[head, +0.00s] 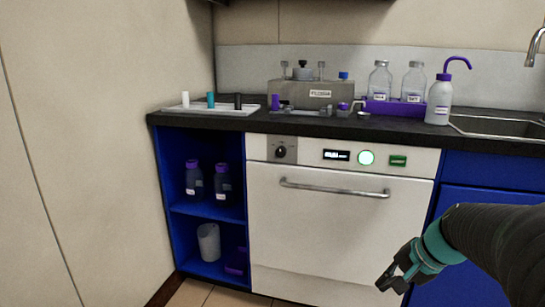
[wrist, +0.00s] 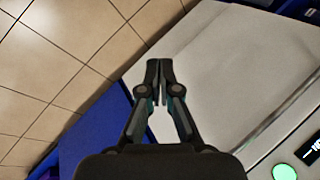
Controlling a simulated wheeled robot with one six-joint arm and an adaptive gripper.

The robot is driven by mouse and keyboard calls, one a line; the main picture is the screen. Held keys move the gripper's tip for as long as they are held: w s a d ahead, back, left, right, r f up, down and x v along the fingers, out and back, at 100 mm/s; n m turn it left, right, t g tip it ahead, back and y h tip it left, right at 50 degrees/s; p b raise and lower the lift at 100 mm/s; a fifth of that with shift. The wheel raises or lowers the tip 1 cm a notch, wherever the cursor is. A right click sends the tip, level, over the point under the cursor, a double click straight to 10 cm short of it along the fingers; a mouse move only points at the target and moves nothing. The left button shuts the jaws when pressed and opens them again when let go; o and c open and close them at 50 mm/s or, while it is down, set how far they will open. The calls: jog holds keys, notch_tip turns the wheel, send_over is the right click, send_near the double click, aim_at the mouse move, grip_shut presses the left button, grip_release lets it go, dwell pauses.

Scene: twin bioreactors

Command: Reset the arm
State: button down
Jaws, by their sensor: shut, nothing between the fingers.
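My gripper (head: 390,281) hangs at the lower right of the head view, at the end of my dark arm with a teal band. It is in front of the lower part of the white dishwasher door and points down and to the left. In the wrist view my gripper (wrist: 159,68) has its fingertips together with nothing between them. Behind it are the white door (wrist: 225,60), the tiled floor (wrist: 60,60) and a blue cabinet part (wrist: 95,135).
The white dishwasher (head: 335,225) has a bar handle (head: 335,188) across its front. Left of it, an open blue shelf (head: 208,210) holds dark bottles (head: 194,180) and a white beaker (head: 209,242). The dark counter (head: 330,125) carries bottles and lab gear; a sink (head: 500,125) is at right.

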jog(key=s+a+r+n+h+p, duration=0.1)
jog(key=s+a+r+n, duration=0.1)
jog(key=s, duration=0.3)
jog(key=s+a+r+n+h+p, duration=0.1)
jog(key=s+a+r+n+p, duration=0.1)
jog(key=s+a+r+n, duration=0.1)
jog(key=s+a+r+n+t+h+p, duration=0.1)
jog(key=s+a+r+n+p, duration=0.1)
jog(key=s, duration=0.5)
jog(key=shift+s+a+r+n+h, duration=0.4)
jog(key=shift+a+n, duration=0.5)
jog(key=shift+n, duration=0.3)
